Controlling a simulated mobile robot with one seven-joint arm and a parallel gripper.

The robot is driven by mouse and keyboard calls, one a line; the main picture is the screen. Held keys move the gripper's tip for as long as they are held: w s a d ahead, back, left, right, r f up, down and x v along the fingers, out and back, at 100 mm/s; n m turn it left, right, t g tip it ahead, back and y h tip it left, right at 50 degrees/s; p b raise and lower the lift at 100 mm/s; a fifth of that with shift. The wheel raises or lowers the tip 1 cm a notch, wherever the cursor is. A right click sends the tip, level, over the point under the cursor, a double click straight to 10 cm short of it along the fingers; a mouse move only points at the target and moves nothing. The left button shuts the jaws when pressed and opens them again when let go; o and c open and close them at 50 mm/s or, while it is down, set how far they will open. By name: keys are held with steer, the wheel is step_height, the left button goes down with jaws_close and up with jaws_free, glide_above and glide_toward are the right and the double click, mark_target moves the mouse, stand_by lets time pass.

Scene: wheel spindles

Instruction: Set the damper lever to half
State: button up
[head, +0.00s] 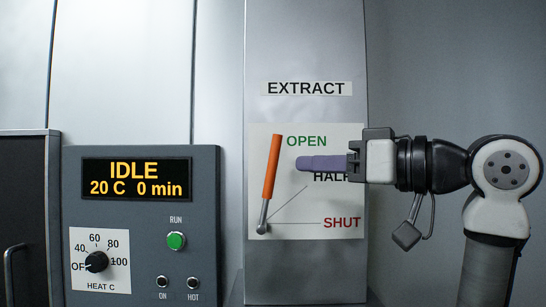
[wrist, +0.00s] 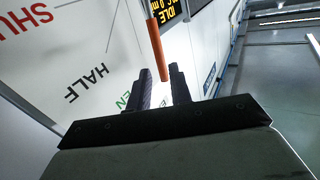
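The damper lever (head: 271,167) has an orange grip on a thin metal rod, pivoted at the lower left of a white label plate (head: 290,215). It stands nearly upright, leaning slightly right, with its top beside the green word OPEN. HALF is partly hidden behind my gripper (head: 299,163). My gripper points left, its purple fingers to the right of the orange grip with a visible gap in the head view. In the wrist view the two dark fingers (wrist: 159,84) are apart, and the end of the orange lever (wrist: 154,45) appears between their tips.
A grey control panel (head: 142,215) stands to the left, its display (head: 137,180) reading IDLE, 20 C, 0 min. It has a heat knob (head: 96,262), a green RUN button (head: 176,240) and two small switches. A dark door with a handle is at far left.

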mark_target(273, 165)
steer(key=p+x, duration=0.2)
steer(key=x, duration=0.6)
steer(key=shift+w, duration=0.15)
jaws_close()
